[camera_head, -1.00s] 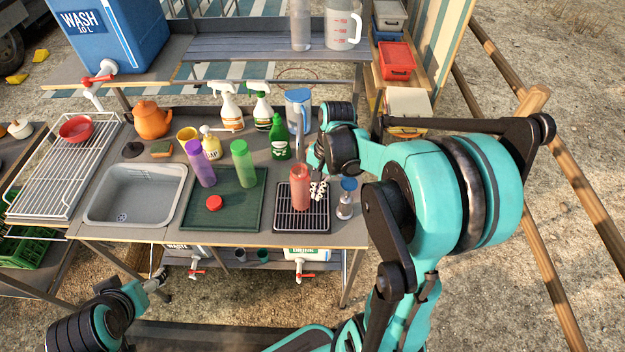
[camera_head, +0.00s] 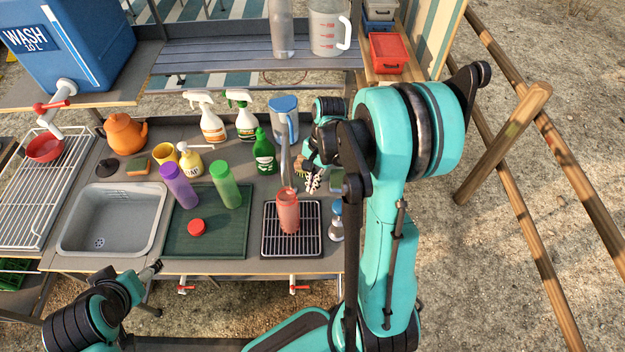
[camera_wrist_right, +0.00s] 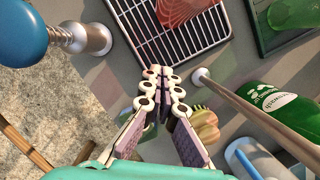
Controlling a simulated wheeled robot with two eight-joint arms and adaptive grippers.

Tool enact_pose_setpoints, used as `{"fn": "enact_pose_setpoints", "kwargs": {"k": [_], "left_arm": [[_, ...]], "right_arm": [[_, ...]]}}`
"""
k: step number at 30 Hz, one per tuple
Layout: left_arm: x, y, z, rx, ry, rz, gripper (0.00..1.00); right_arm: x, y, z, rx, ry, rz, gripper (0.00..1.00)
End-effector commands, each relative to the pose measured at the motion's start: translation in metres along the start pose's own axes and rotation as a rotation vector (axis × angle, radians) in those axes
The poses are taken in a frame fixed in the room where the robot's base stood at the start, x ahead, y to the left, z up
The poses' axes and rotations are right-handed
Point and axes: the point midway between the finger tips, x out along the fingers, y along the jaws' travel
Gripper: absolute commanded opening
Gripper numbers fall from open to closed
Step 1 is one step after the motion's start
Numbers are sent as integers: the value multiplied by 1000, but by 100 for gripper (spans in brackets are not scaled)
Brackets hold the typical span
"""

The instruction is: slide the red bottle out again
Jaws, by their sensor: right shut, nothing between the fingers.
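The red bottle (camera_head: 288,212) stands upright on the black wire rack (camera_head: 311,250) at the right end of the counter. In the right wrist view, the lower part of the red bottle (camera_wrist_right: 185,10) shows at the top edge, on the rack (camera_wrist_right: 215,35). My right gripper (camera_head: 312,183) is behind and to the right of the bottle. In the right wrist view, my right gripper (camera_wrist_right: 163,72) has its fingertips together, empty, just off the rack's edge and apart from the bottle. My left gripper (camera_head: 152,270) is low in front of the counter; its finger opening is too small to judge.
A tall faucet (camera_head: 285,160) rises behind the bottle. A green soap bottle (camera_head: 263,155) and a brush (camera_wrist_right: 205,125) are near my right gripper. A green mat (camera_head: 225,245) with purple and green bottles lies left.

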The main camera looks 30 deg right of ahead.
Motion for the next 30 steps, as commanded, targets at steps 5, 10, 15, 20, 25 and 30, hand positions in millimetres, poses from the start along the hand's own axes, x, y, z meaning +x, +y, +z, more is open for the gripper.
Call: {"fn": "enact_pose_setpoints", "kwargs": {"k": [5,10,15,20,25,30], "left_arm": [[12,0,8,0,0,0,72],[15,0,11,0,0,0,72],[16,0,11,0,0,0,72],[17,0,12,0,0,0,72],[17,0,12,0,0,0,72],[17,0,12,0,0,0,72]], "right_arm": [[43,-1,-1,0,0,0,0],[61,0,14,-3,0,0,0],[65,0,33,-1,0,0,0],[66,0,39,0,0,0,0],[66,0,39,1,0,-1,0],[66,0,41,0,0,0,0]]}}
